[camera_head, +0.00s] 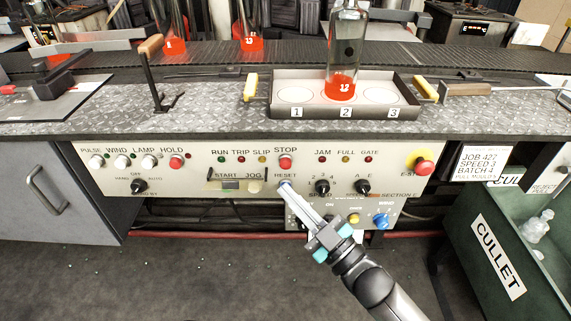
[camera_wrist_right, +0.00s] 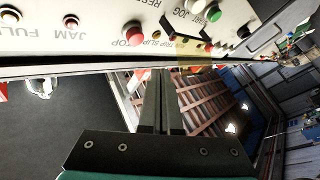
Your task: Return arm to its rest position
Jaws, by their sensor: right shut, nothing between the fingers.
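My right gripper (camera_head: 285,186) reaches up from the lower right in the head view. Its fingers are shut with nothing between them, and the tips are at or just in front of the RESET spot on the control panel (camera_head: 205,160). I cannot tell whether they touch it. In the right wrist view the two dark fingers (camera_wrist_right: 161,95) lie close together, pointing up toward the panel edge. The red STOP button (camera_head: 285,162) sits just above the fingertips in the head view. My left gripper is not in view.
A tray (camera_head: 300,76) with numbered spots holds a glass bottle (camera_head: 342,85) with a red base on spot 2. A red emergency stop (camera_head: 424,167) is on the panel's right. A green CULLET bin (camera_head: 495,245) stands at the right.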

